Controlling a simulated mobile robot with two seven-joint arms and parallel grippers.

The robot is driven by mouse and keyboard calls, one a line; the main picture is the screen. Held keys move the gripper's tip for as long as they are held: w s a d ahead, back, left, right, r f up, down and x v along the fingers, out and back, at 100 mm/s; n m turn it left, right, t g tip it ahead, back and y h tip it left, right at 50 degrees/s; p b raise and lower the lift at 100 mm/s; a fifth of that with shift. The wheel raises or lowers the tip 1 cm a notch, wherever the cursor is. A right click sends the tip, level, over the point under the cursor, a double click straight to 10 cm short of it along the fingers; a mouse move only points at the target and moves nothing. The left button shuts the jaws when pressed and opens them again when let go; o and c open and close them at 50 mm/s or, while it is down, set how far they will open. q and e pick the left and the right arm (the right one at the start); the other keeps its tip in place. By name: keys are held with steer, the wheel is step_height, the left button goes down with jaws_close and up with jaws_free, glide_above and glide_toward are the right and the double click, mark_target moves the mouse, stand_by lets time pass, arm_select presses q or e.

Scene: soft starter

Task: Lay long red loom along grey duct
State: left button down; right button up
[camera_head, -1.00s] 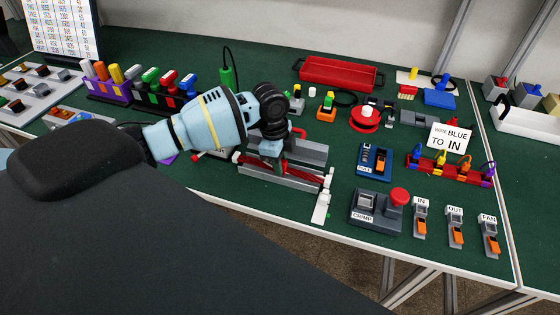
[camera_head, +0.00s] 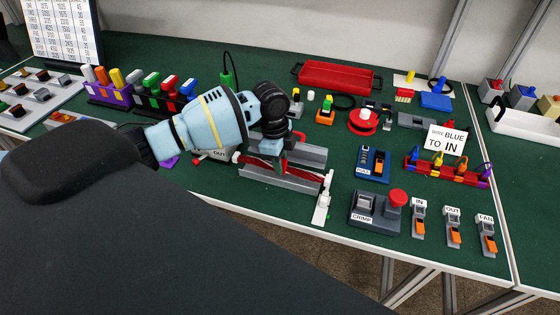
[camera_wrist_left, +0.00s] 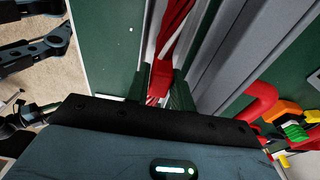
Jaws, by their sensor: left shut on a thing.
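The long red loom (camera_head: 308,173) runs along the grey duct (camera_head: 282,182), between its two raised walls as far as I can see. Its right end reaches a small white upright fixture (camera_head: 322,205); its left end shows near the duct's left end. My left gripper (camera_head: 272,160) points down over the left-middle part of the duct and is shut on the loom. In the left wrist view the loom (camera_wrist_left: 172,32) passes up from between the dark fingers (camera_wrist_left: 160,88), beside the grey duct wall (camera_wrist_left: 235,50). The fingertips are partly hidden. My right gripper is out of view.
A blue block (camera_head: 373,162) and a grey crimp station (camera_head: 375,210) with a red knob stand right of the duct. A red tray (camera_head: 337,75) lies behind. Coloured connector racks (camera_head: 135,95) stand at left. The green table's front edge is close.

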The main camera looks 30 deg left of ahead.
arm_select(q)
steer(key=shift+r, duration=0.1)
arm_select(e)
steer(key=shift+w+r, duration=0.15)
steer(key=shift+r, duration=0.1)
arm_select(q)
steer(key=shift+f, duration=0.9)
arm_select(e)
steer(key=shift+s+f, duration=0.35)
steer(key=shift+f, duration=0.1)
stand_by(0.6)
arm_select(q)
steer(key=c, duration=1.2)
jaws_free()
steer(key=shift+s+f, duration=0.1)
steer(key=shift+o, duration=0.2)
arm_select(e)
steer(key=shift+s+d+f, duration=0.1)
arm_select(q)
steer(key=r, duration=0.7)
steer(key=shift+s+a, duration=0.15)
steer(key=shift+a, duration=0.25)
steer(key=shift+r, duration=0.4)
steer(key=shift+a+r, duration=0.1)
steer(key=shift+r, duration=0.05)
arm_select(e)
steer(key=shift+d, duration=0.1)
